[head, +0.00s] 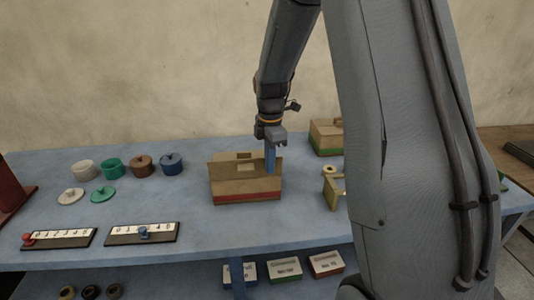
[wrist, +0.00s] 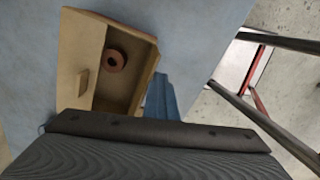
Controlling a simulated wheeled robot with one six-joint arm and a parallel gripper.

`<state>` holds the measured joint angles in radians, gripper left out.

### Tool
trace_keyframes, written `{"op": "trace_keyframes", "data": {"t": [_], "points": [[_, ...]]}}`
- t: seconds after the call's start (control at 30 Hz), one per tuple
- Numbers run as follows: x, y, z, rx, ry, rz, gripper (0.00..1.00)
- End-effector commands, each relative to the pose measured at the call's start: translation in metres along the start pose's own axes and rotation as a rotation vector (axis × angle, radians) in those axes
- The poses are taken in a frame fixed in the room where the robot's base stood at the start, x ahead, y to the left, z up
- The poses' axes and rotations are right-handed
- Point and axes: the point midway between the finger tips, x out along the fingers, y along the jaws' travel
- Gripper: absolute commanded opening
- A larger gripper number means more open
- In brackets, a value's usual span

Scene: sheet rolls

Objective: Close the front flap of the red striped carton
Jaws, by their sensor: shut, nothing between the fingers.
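The red striped carton (head: 247,196) stands on the blue table in the head view, with brown flaps raised above its red-banded front. Its top is at least partly open: the wrist view shows the carton (wrist: 83,50) from above with a reddish-brown roll (wrist: 116,61) inside. A tan panel with a small tab lies along its left side there; I cannot tell which flap this is. My gripper (head: 270,160) is shut and empty, its blue fingers pointing down at the carton's right end. In the wrist view the fingers (wrist: 161,98) are close beside the carton's edge; contact is unclear.
A green striped carton (head: 326,137) stands behind right, and a yellow stand (head: 332,190) is to the right. Labelled boxes (head: 284,269) sit on the lower shelf.

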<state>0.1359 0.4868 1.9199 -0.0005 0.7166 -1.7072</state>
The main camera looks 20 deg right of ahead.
Motion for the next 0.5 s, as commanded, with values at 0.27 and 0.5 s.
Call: {"op": "trace_keyframes", "data": {"t": [0.27, 0.5], "points": [[0.013, 0.005, 0.002, 0.0, 0.005, -0.03, 0.0], [0.013, 0.018, 0.005, 0.001, 0.005, -0.028, 0.0]]}}
